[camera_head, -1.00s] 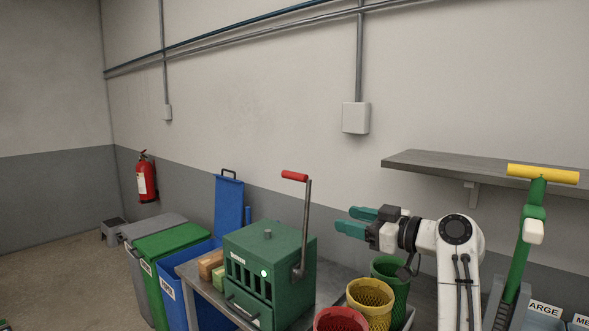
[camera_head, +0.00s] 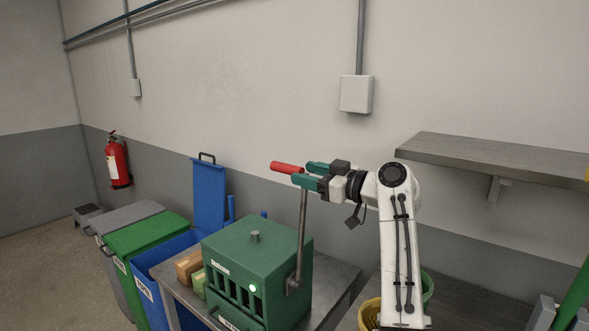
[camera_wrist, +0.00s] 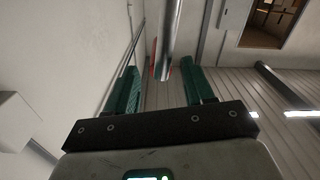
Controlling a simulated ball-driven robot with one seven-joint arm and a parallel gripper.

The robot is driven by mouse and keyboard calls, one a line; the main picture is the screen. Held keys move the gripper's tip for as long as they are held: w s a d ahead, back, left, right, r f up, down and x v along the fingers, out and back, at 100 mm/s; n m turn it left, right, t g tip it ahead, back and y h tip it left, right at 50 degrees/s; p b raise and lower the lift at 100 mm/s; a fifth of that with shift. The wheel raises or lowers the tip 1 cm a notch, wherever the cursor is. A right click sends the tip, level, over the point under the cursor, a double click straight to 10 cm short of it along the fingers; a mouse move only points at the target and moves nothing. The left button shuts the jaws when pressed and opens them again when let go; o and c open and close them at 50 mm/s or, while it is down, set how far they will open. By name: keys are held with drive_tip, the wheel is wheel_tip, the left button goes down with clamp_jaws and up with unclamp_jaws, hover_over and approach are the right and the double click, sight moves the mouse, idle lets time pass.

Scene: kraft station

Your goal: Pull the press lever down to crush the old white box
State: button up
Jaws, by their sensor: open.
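The green press (camera_head: 262,270) stands on a metal table, with a small light lit on its front. Its lever (camera_head: 301,235) rises upright from the press's right side and ends in a red handle (camera_head: 286,168) pointing left. My gripper (camera_head: 307,174) is open at the top of the lever, close by the right end of the red handle. In the wrist view, the grey lever and a bit of red handle (camera_wrist: 154,70) show between the two green fingers of my gripper (camera_wrist: 160,82). I cannot tell whether they touch. No old white box shows; the press's inside is dark behind its slots.
Tan and green blocks (camera_head: 189,267) lie left of the press. Blue (camera_head: 160,262), green (camera_head: 150,236) and grey bins stand further left. A yellow basket (camera_head: 369,314) is right of the table. A shelf (camera_head: 500,155) juts from the wall at right.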

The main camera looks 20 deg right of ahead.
drive_tip(key=shift+x, duration=2.15)
drive_tip(key=shift+s, duration=0.1)
clamp_jaws()
